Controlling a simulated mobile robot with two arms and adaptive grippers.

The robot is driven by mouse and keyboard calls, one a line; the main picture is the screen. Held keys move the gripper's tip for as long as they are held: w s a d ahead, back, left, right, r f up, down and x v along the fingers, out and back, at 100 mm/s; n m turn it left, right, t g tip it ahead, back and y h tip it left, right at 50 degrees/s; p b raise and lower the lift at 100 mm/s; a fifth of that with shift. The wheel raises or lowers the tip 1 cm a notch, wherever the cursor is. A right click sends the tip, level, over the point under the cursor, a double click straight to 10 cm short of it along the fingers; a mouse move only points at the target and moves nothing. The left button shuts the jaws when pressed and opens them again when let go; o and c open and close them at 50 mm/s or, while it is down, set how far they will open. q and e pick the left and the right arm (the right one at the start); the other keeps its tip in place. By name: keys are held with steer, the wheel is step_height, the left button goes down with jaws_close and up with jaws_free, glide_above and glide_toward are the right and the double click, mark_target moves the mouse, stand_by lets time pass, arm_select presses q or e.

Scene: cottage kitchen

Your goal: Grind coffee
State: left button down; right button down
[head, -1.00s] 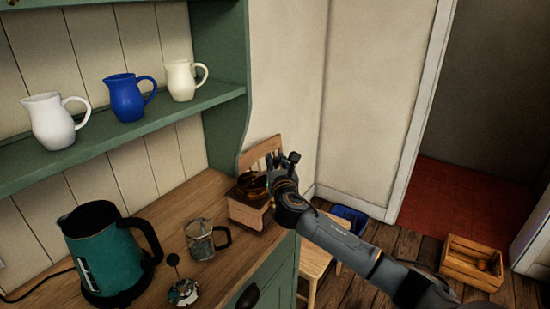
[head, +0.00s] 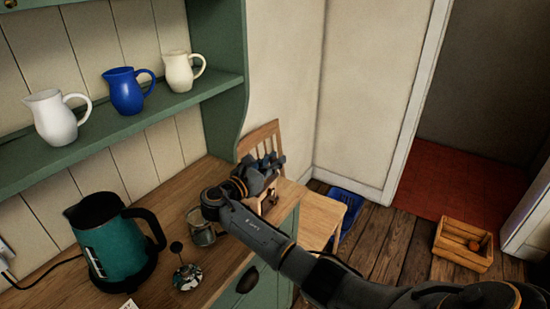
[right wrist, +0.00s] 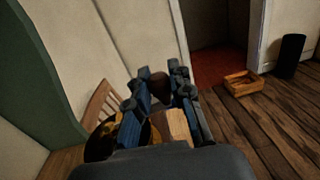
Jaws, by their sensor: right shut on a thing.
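The wooden coffee grinder (right wrist: 174,125) stands at the right end of the counter. In the head view it is mostly hidden behind my right gripper (head: 270,166). In the right wrist view its dark, brassy bowl (right wrist: 101,140) shows left of the fingers. There my right gripper (right wrist: 160,84) is shut on a brown knob, seemingly of the grinder's crank, between the fingertips above the wooden body. The crank arm itself is hidden. My left gripper is not in view.
A teal kettle (head: 116,245), a glass press jug (head: 199,230) and its plunger lid (head: 187,276) stand on the counter, left of my right arm. Several jugs line the green shelf (head: 150,112). A chair (head: 321,222) and a wooden crate (head: 463,246) stand on the floor.

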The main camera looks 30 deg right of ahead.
steer(key=shift+s+a+m+g, duration=0.15)
steer(key=shift+a+m+g, duration=0.2)
steer(key=shift+m+g, duration=0.25)
steer(key=shift+g, duration=0.3)
steer(key=c, duration=1.2)
jaws_free()
steer(key=shift+o, duration=0.2)
steer(key=shift+a, duration=0.1)
steer(key=s+a, duration=0.2)
steer(key=a, duration=0.9)
steer(key=shift+s+a, duration=0.2)
steer(key=shift+a, duration=0.15)
steer(key=shift+f, duration=0.1)
